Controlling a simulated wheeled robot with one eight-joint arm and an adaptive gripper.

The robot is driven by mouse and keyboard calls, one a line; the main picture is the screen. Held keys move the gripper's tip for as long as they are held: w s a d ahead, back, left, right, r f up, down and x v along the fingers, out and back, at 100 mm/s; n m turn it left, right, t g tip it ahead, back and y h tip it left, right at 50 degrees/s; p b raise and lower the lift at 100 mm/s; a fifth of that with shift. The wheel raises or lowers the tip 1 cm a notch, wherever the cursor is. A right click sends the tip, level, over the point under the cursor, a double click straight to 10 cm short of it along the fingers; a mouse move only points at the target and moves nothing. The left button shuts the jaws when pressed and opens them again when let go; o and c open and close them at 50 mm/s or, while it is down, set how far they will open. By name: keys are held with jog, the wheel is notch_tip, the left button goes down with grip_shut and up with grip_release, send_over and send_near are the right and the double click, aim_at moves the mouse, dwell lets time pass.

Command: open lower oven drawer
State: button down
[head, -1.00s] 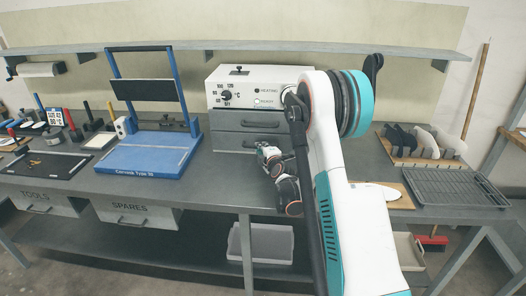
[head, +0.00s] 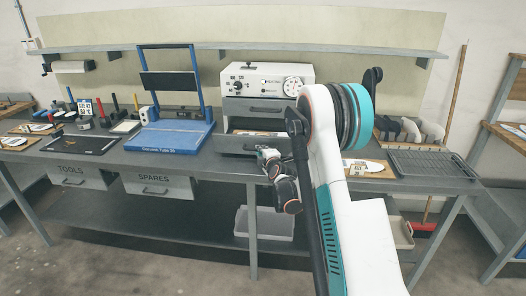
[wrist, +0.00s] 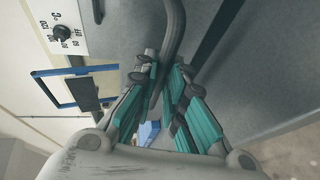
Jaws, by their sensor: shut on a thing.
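The white and grey oven (head: 265,73) stands on the bench with a dial and a gauge on its front. Its upper drawer (head: 240,109) is shut. The lower drawer (head: 234,143) stands pulled out, with a gap above its front where something light and brown shows inside. My gripper (head: 265,154) is at the right part of the lower drawer's front. In the wrist view my gripper (wrist: 165,75) is shut on the dark curved drawer handle (wrist: 174,32). My gripper and arm hide the handle and the drawer's right end in the head view.
A blue press (head: 170,136) stands left of the oven. To the right are a board with a white insole (head: 372,166), a rack of insoles (head: 410,131) and a grey tray (head: 430,163). A pale bin (head: 264,222) sits on the lower shelf.

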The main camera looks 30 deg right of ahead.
jog(key=shift+s+a, duration=0.4)
jog(key=shift+s, duration=0.2)
jog(key=c, duration=1.7)
grip_release()
jog(key=shift+o, duration=0.2)
jog(key=shift+s, duration=0.1)
jog(key=v, duration=1.1)
jog(key=shift+s, duration=0.4)
jog(key=shift+a+r, duration=0.1)
